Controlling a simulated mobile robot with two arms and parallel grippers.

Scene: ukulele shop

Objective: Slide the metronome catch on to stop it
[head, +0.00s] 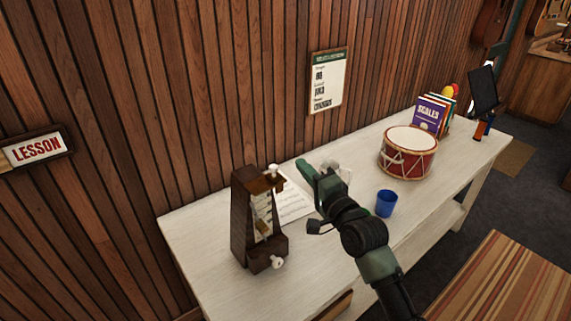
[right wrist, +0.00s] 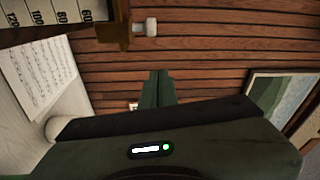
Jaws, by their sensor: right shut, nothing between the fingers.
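The dark wooden metronome (head: 240,222) stands upright on the left part of the white table, its scale face turned right. A white knob (head: 273,170) on a brown block sits at its top, and another white knob (head: 277,262) is low at its base. I cannot tell for sure which one is the catch. My right gripper (head: 303,168) is shut and empty, right of the top knob and apart from it. In the right wrist view the shut fingertips (right wrist: 158,75) point at the wall, and the top knob (right wrist: 148,27) is above them. My left gripper is out of view.
Sheet music (head: 293,203) lies behind my right arm. A blue cup (head: 386,204), a red drum (head: 408,157) and books (head: 428,112) stand farther right on the table (head: 200,245). The plank wall rises behind, and a striped bench (head: 500,285) is in front.

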